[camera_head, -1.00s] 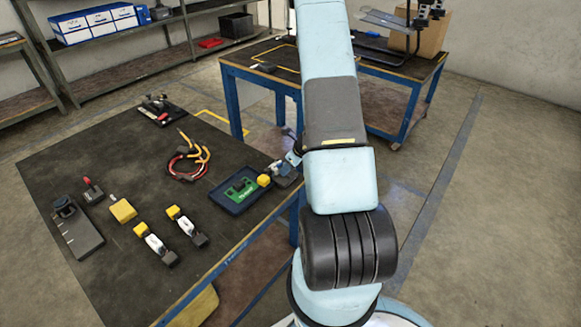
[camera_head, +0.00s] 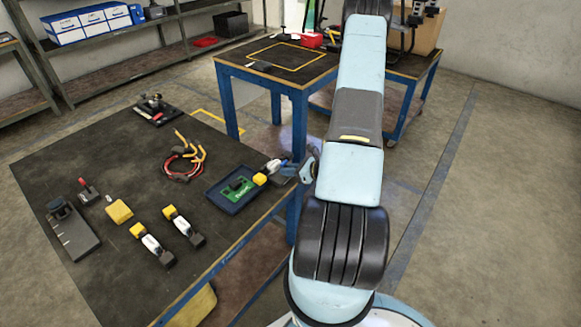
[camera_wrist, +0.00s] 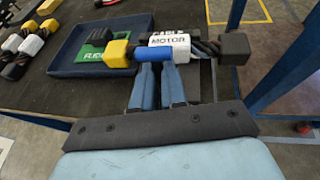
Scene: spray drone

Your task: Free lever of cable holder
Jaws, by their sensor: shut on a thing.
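In the wrist view my gripper (camera_wrist: 158,78) has its two blue fingers shut on the cable piece labelled "MOTOR" (camera_wrist: 175,40). The piece has a yellow block at its left end, a blue and white middle and a black block at its right end. It lies across the fingertips, with the yellow end beside the tray's right edge. In the head view the piece (camera_head: 272,167) is at the table's right edge, and my gripper is largely hidden. A black-based fixture with levers (camera_head: 156,110) stands at the table's far corner. I cannot tell whether it is the cable holder.
The blue tray (camera_head: 224,208) with a green board is left of the piece. A red and yellow cable coil (camera_head: 184,165), a red-handled part (camera_head: 88,193), a yellow block (camera_head: 119,211) and two more cable pieces lie on the table. A second table (camera_head: 230,75) stands behind.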

